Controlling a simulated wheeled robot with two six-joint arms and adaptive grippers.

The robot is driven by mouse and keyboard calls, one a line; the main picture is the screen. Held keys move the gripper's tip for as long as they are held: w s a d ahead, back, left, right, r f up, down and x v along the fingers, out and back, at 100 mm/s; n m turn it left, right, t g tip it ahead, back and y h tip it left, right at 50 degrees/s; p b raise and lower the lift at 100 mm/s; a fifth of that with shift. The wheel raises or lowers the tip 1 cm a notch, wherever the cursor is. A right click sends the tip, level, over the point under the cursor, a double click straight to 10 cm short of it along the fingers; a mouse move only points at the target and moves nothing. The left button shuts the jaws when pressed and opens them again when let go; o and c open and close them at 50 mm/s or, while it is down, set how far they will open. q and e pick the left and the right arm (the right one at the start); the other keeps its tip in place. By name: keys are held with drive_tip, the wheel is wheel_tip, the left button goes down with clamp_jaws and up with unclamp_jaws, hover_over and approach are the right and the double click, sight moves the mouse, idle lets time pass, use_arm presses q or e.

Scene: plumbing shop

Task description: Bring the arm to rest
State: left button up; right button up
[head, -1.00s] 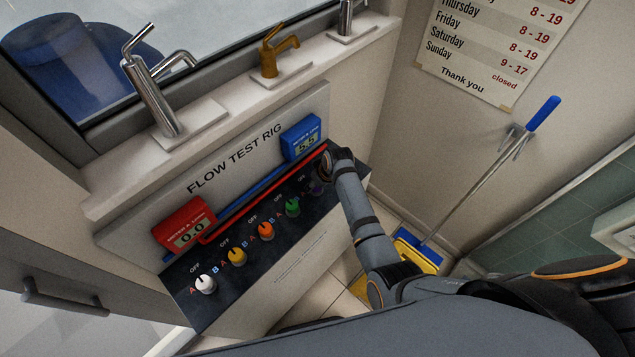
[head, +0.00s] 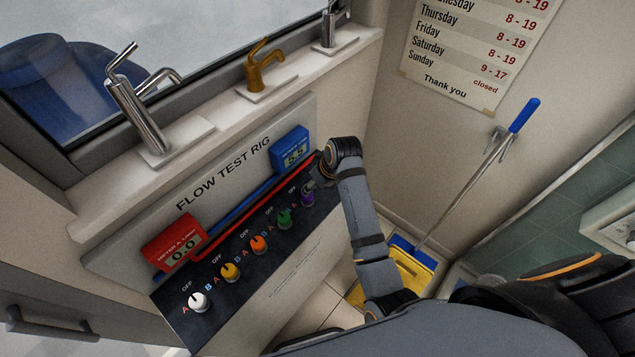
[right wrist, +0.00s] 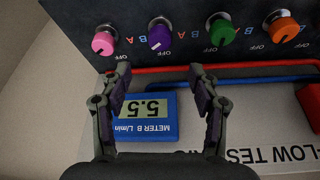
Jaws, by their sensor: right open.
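My right arm reaches in from the lower right in the head view, its wrist at the right end of the flow test rig (head: 205,220). My right gripper (right wrist: 158,78) is open and empty in the right wrist view, fingers over the blue meter B (right wrist: 147,110). The purple knob (right wrist: 160,36) lies beyond the fingertips, apart from them. The purple knob (head: 307,199) also shows in the head view, close to the partly hidden gripper (head: 314,184). Meter B (head: 290,148) reads 5.5. My left gripper is not in view.
The red meter A (head: 173,243) reads 0.0. White (head: 201,302), yellow (head: 231,272), orange (head: 259,244) and green (head: 284,219) knobs line the panel. The pink knob (right wrist: 103,42) shows in the wrist view. Taps stand on the ledge above. A mop (head: 480,190) leans at the right.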

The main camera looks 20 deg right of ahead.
drive_tip(key=shift+r, duration=0.15)
idle(0.3)
drive_tip(key=s+d+m+h, duration=0.2)
drive_tip(key=s+d, duration=0.3)
drive_tip(key=s, duration=0.6)
drive_tip(key=s+d+m+h, duration=0.15)
drive_tip(key=s+d, duration=0.35)
drive_tip(key=s, duration=0.5)
drive_tip(key=s+d+f+g+b, duration=0.15)
drive_tip(key=f+b, duration=0.25)
drive_tip(key=f, duration=1.3)
drive_tip(key=s+d+f+b, duration=0.15)
drive_tip(key=f+b, duration=0.25)
drive_tip(key=f, duration=1.3)
drive_tip(key=s+d+f+m+g+b, duration=0.1)
drive_tip(key=s+f+b, duration=0.4)
drive_tip(key=s+f, duration=1.3)
wheel_tip(320, 180, down, 3)
drive_tip(key=shift+d+f+y, duration=0.1)
drive_tip(key=shift+d+y, duration=0.1)
drive_tip(key=shift+y, duration=0.15)
